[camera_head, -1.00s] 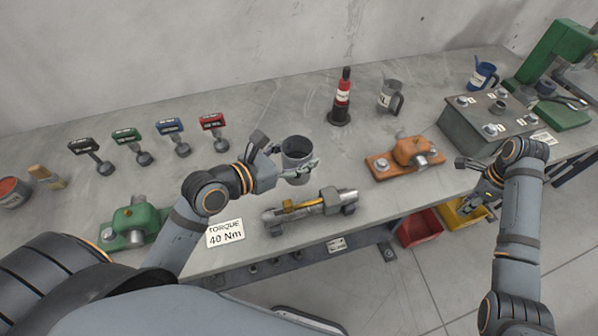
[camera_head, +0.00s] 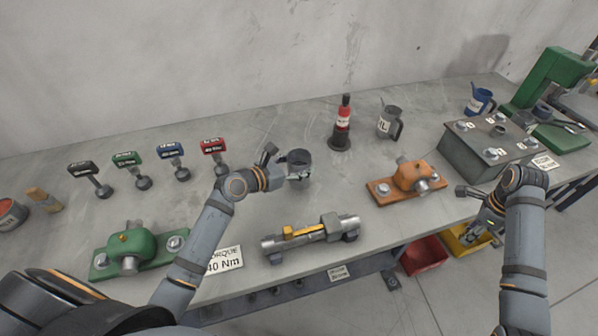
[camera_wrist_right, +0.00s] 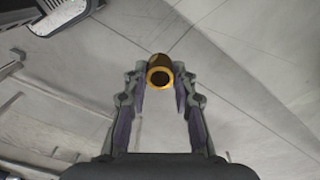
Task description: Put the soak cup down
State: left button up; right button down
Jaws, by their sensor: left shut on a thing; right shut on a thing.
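The soak cup, a dark grey open cup (camera_head: 299,158), is upright in my left gripper (camera_head: 290,173) above the middle of the bench. The gripper is shut on its near side. I cannot tell whether the cup's base touches the bench top. My right gripper (camera_head: 476,212) hangs past the bench's front edge on the right. In the right wrist view it (camera_wrist_right: 160,95) is shut on a small brass-coloured ring or bushing (camera_wrist_right: 160,76).
A clamp fixture with a yellow part (camera_head: 310,235) lies in front of the cup. An orange block (camera_head: 413,175) is right, labelled tools (camera_head: 213,146) left. Bare bench (camera_head: 262,131) lies behind the cup.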

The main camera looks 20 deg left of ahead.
pick_arm(q)
jog(key=shift+w+f, duration=0.2)
jog(key=shift+f, duration=1.55)
jog(key=shift+f, duration=0.15)
jog(key=o, duration=1.2)
jog(key=shift+s+a, duration=0.1)
jog(key=v, duration=1.1)
jog(key=shift+s+r+p, duration=0.3)
jog(key=shift+p, duration=0.05)
jog(key=shift+a, duration=0.2)
